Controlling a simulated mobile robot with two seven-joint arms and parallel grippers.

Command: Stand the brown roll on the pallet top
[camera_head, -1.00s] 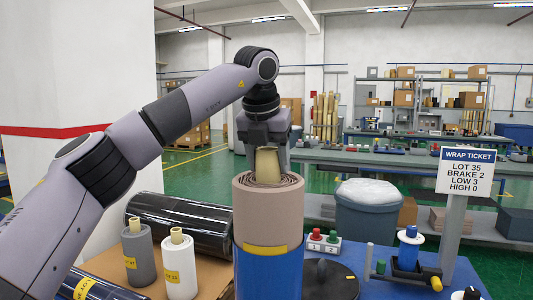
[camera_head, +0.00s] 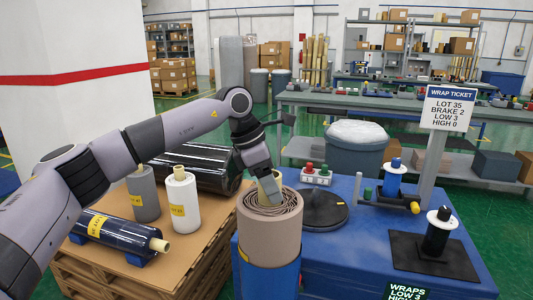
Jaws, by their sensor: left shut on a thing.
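My left gripper (camera_head: 269,185) reaches down from above and is shut on the core tube. The pallet (camera_head: 205,238) with its flat brown top is left of and behind the roll. The roll's bottom is cut off by the frame's lower edge, so I cannot tell what is under it. My right gripper is not in view.
A grey roll (camera_head: 144,194) and a white roll (camera_head: 180,205) stand on the pallet. A dark blue roll (camera_head: 115,230) and a black roll (camera_head: 195,165) lie there. The pallet's front right is bare. A blue machine (camera_head: 350,255) with a black turntable (camera_head: 325,210) is right.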

